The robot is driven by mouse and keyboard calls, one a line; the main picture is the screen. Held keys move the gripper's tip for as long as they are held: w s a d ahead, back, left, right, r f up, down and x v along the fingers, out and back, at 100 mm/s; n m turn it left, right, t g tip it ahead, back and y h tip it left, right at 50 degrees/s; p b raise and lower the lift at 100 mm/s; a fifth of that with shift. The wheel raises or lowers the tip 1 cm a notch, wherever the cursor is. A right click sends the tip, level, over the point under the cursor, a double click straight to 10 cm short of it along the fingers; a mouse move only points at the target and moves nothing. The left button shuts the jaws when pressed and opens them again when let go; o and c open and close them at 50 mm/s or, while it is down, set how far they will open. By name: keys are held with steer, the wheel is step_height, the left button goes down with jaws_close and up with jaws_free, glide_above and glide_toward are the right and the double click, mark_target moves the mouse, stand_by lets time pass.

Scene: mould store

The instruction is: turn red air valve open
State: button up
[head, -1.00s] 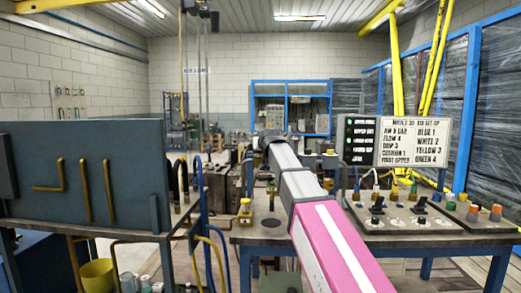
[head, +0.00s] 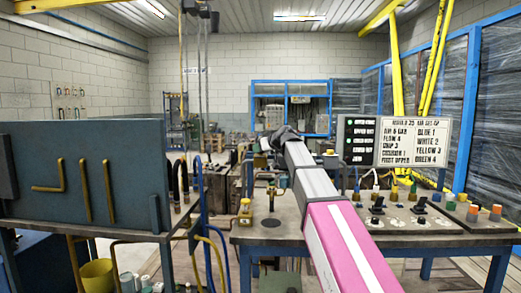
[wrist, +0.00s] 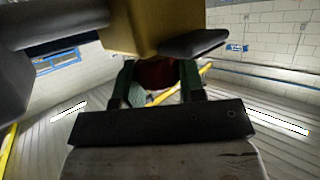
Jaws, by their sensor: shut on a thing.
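In the wrist view, my gripper (wrist: 157,84) has its two dark green fingers on either side of a dark red part (wrist: 156,72), which looks like the red air valve's handle. The jaws are shut on it. A yellow-gold block (wrist: 150,25) sits just beyond the red part and hides some of it. In the head view my arm reaches forward over the bench, and its dark wrist end hides the fingers and the valve.
A bench (head: 255,228) with fittings stands in front of me. A control panel (head: 415,220) and a lettered sign board (head: 412,141) are at right. A blue-grey upright panel (head: 85,175) with brass pipes is at left. Hoses hang between them.

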steer(key=o, duration=0.9)
steer(key=v, duration=1)
steer(key=shift+s+d+r, duration=0.1)
steer(key=shift+s+d, duration=0.15)
